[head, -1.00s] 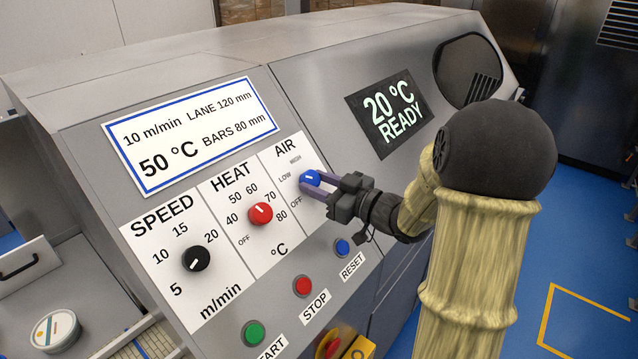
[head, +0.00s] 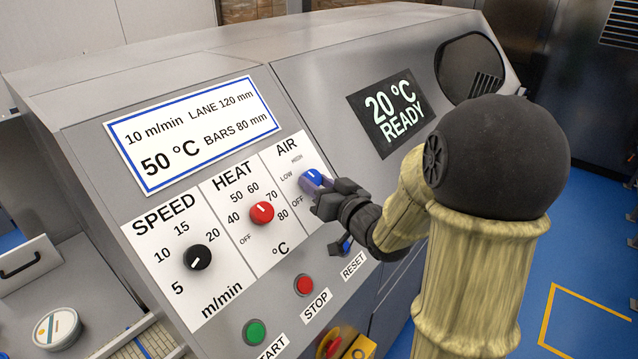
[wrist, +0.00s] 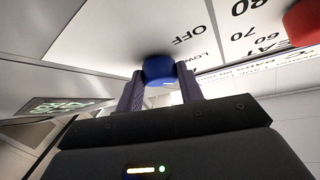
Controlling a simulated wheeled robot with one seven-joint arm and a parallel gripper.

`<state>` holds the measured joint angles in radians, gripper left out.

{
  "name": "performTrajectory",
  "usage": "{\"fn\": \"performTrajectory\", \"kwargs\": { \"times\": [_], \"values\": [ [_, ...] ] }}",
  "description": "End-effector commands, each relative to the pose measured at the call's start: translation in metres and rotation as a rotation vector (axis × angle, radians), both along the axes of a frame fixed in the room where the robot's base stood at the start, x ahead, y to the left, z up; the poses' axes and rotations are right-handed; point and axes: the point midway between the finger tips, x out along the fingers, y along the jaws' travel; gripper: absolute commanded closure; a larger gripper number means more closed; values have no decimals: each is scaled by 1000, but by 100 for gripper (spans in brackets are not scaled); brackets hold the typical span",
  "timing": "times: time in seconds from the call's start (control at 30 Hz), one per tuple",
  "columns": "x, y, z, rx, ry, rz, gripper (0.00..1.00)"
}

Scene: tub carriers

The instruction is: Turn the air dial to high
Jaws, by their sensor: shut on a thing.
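The blue air dial (head: 314,176) sits on the white AIR panel, with OFF, LOW and HIGH printed around it. My gripper (head: 311,182) reaches it from the lower right and is shut on it. In the wrist view the blue dial (wrist: 159,69) sits between the two purple fingers, one on each side. The dial's white mark shows slanting toward the upper left in the head view, roughly between LOW and HIGH. Its exact setting is hard to tell, as the fingers cover part of it.
The red heat dial (head: 262,213) and black speed dial (head: 197,257) are to the left. A display (head: 391,114) reads 20 °C READY.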

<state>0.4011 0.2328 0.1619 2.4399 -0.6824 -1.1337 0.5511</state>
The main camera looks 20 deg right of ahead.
Motion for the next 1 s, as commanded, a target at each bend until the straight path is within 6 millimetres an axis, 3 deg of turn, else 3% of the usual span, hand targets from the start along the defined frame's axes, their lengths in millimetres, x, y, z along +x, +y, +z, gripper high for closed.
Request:
{"fn": "performTrajectory", "kwargs": {
  "times": [0.5,1.0],
  "values": [
    [-2,8,3,269,194,-296,86],
    [-1,8,4,350,255,-390,86]
  ]
}}
